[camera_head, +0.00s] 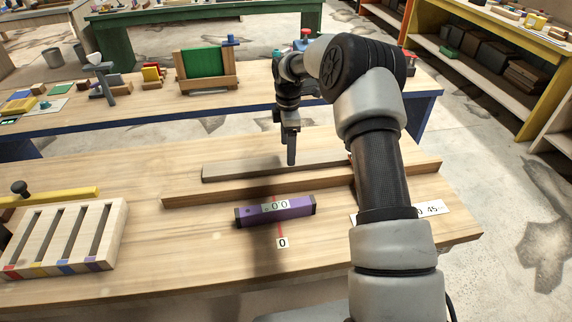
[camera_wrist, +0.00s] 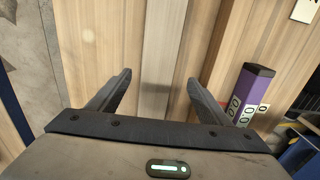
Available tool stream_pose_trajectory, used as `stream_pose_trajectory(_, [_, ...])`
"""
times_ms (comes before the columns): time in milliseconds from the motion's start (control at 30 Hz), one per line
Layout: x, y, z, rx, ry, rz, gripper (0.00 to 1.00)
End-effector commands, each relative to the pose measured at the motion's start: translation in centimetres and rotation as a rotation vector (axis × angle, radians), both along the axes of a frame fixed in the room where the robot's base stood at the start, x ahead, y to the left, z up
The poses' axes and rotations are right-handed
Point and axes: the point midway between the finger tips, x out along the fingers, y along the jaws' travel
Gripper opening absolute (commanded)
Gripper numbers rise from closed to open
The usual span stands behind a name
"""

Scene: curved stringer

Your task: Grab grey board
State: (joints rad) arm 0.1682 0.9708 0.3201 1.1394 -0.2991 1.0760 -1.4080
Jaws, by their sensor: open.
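The grey board (camera_head: 245,171) lies on the wooden workbench, behind and along a long wooden rail (camera_head: 230,192). It is a long, thin, plain strip; part of its right side is hidden behind my arm. My gripper (camera_head: 291,158) points down, with its fingertips above the board near the middle of its visible length. In the wrist view, the board (camera_wrist: 166,50) runs up between the two open fingers of my gripper (camera_wrist: 160,82), one on each side. The fingers appear apart from the board and hold nothing.
A purple block (camera_head: 275,211) with number labels lies in front of the rail. A slotted wooden rack (camera_head: 65,232) with coloured marks stands at the left, by a yellow bar (camera_head: 70,196). A second bench with a green panel (camera_head: 203,62) stands behind.

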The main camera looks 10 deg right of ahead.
Motion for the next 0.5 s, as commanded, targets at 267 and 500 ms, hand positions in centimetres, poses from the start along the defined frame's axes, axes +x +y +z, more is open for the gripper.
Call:
stream_pose_trajectory(267, [0.2, 0.4, -2.3, 0.0, 0.002, 0.001, 0.72])
stream_pose_trajectory(500, [0.5, 0.5, -5.3, 0.0, -0.001, 0.001, 0.72])
